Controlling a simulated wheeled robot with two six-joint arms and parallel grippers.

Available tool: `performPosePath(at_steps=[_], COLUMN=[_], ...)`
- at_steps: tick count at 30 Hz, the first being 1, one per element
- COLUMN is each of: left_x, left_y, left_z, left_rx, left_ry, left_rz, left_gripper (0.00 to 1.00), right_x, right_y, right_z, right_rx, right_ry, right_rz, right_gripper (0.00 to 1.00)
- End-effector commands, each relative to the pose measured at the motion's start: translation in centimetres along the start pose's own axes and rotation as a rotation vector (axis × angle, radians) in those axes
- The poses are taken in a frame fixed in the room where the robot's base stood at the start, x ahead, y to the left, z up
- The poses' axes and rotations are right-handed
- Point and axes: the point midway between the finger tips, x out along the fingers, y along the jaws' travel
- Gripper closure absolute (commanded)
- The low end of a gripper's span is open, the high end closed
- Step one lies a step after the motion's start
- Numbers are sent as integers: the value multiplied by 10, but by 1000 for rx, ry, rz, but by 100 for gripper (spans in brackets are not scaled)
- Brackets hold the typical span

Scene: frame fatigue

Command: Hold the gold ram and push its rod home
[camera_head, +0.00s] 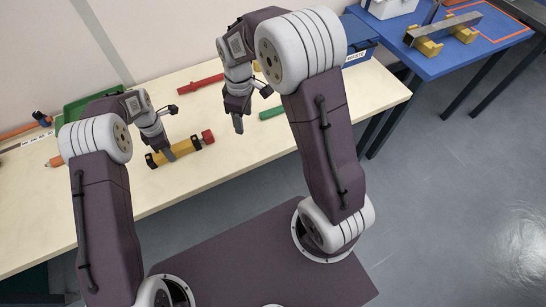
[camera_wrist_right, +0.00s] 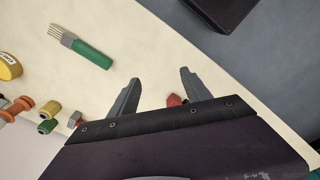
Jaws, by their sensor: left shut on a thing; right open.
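The gold ram (camera_head: 185,148) lies on the wooden table near its front edge, a yellow cylinder with dark bands and a red end piece (camera_head: 207,136) on its right. My left gripper (camera_head: 169,154) is shut on the ram's body, left of its middle. My right gripper (camera_head: 238,125) is open and empty, above and to the right of the red end, apart from it. In the right wrist view, its two fingers (camera_wrist_right: 158,88) stand apart. A red piece (camera_wrist_right: 174,100) shows low between them, mostly hidden; it looks like the ram's red end.
A green-handled brush (camera_wrist_right: 88,52) lies right of my right gripper. A red tool (camera_head: 200,85) lies behind the ram, and a green tray (camera_head: 88,104) stands at the back left. A blue bin (camera_head: 358,50) stands at the right end. Bare table (camera_head: 225,160) lies in front of the ram.

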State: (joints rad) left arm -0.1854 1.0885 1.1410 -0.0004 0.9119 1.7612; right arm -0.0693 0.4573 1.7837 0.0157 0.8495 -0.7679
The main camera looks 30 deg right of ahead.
Motion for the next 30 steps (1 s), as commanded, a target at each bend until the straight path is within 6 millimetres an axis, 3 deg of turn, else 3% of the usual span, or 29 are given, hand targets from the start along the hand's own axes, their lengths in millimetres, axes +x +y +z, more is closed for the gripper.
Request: performPosePath(at_steps=[12, 18, 30], left_x=[1, 1, 1], left_y=[-1, -1, -1], left_z=[0, 0, 0], left_rx=[-1, -1, -1], left_ry=[-1, -1, -1], left_rz=[-2, -2, -2], left_gripper=[100, 100, 100], right_x=[4, 9, 12], right_y=[-65, -90, -101], right_z=[81, 109, 121], right_rx=[561, 751, 837], right_ry=[33, 45, 51], right_rz=[17, 19, 20], right_gripper=[44, 44, 44])
